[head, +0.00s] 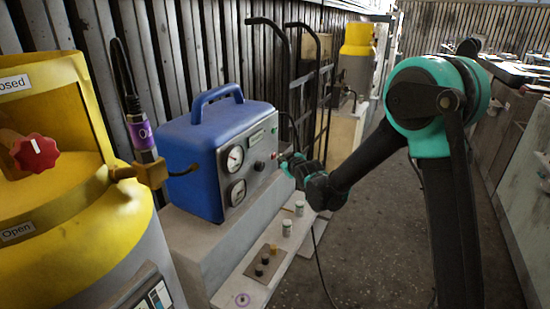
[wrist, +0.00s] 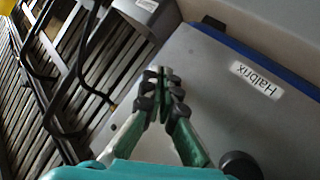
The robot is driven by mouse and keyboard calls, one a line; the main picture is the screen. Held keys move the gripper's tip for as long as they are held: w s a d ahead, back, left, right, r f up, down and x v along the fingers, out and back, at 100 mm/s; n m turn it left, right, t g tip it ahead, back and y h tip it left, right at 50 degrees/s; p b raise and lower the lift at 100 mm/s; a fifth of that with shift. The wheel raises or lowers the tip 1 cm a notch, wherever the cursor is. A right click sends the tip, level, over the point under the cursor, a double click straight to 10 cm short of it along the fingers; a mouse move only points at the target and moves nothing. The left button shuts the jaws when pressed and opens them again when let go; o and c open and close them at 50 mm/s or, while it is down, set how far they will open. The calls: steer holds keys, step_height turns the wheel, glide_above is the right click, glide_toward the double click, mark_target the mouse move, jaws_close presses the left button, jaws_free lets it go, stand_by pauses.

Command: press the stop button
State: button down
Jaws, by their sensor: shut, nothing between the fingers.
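The blue machine (head: 218,150) has a grey front panel with two round gauges, a label and small controls. A small red button (head: 273,156) shows at the panel's right side, just left of my gripper (head: 285,161). No lettering for a stop button is readable. My gripper is shut and empty, its tips close to the panel; I cannot tell if they touch. In the wrist view my gripper (wrist: 163,82) has its fingertips together over the grey panel (wrist: 207,85), left of the "Halbrix" label (wrist: 257,80). No red button shows there; the fingers may hide it.
A yellow-topped cylinder (head: 75,225) with a red knob (head: 35,152) stands at left. A low ledge (head: 245,285) with small jars lies below the machine. A hand truck (head: 318,75) stands behind. The floor at right is open up to the grey cabinets (head: 520,140).

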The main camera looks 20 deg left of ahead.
steer(key=d, duration=0.6)
steer(key=shift+s, duration=0.25)
stand_by(0.7)
steer(key=s+d+f+m+g+h, duration=0.1)
steer(key=s+d+f+m+h, duration=0.2)
steer(key=d, duration=1.3)
steer(key=s+d+m+g+h, duration=0.1)
steer(key=s+d+m+h, duration=0.3)
steer(key=d, duration=1.1)
steer(key=s+d+f+m+g+h, duration=0.1)
steer(key=s+d+f+m+g, duration=0.1)
steer(key=s+d, duration=0.6)
steer(key=s+d+f+m+g+h, duration=0.1)
steer(key=s+d+f+m+g, duration=0.1)
steer(key=s+d+f+m, duration=0.3)
steer(key=s+d, duration=0.4)
steer(key=s, duration=0.3)
steer(key=shift+s+f+g+h, duration=0.2)
steer(key=shift+g+h, duration=0.1)
steer(key=shift+h, duration=0.1)
